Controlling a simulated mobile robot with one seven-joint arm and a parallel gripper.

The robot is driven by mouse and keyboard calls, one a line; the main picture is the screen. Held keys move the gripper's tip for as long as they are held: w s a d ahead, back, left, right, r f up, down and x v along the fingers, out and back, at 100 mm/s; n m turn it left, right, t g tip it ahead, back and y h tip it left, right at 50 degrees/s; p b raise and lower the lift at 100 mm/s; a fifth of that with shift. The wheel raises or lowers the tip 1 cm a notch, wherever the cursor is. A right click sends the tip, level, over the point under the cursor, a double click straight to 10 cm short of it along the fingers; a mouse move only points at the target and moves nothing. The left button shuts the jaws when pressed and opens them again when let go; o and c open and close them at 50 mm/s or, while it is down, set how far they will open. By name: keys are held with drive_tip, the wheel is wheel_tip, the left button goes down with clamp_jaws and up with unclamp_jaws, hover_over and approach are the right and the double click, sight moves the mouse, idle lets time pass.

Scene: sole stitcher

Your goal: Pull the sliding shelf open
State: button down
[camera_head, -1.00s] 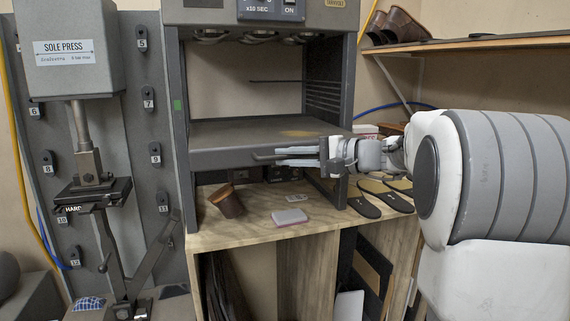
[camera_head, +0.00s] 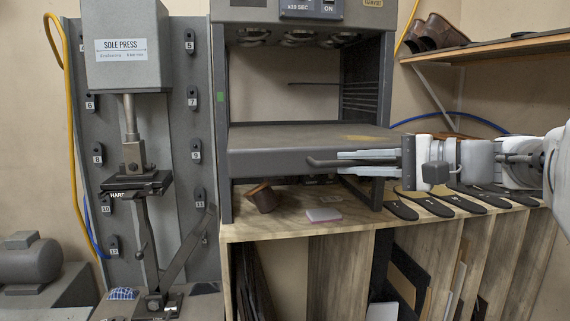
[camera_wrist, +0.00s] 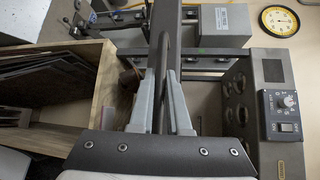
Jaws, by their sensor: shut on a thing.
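The sliding shelf (camera_head: 290,138) is a flat grey plate with a deep front edge, sitting level in the dark grey cabinet (camera_head: 222,90). Its dark bar handle (camera_head: 322,162) sticks out along the front; the bar also shows in the wrist view (camera_wrist: 173,40). My gripper (camera_head: 352,163) comes from the right, its pale fingers closed around the handle. In the wrist view my gripper's fingers (camera_wrist: 164,85) lie on either side of the bar. The fingers and gripper body hide part of the handle and the shelf's right front. How far out the shelf stands is hard to tell.
Below the shelf, a wooden bench (camera_head: 350,216) carries a brown cup-like object (camera_head: 262,198), a pink-white block (camera_head: 323,215) and several black soles (camera_head: 435,203). A sole press (camera_head: 125,50) stands left. A wall shelf (camera_head: 500,46) holds brown shoes at upper right.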

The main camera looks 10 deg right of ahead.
idle(0.3)
drive_tip(key=c, duration=0.9)
unclamp_jaws()
drive_tip(key=v, duration=1.7)
drive_tip(key=shift+s+d+r, duration=0.1)
drive_tip(key=shift+d, duration=0.1)
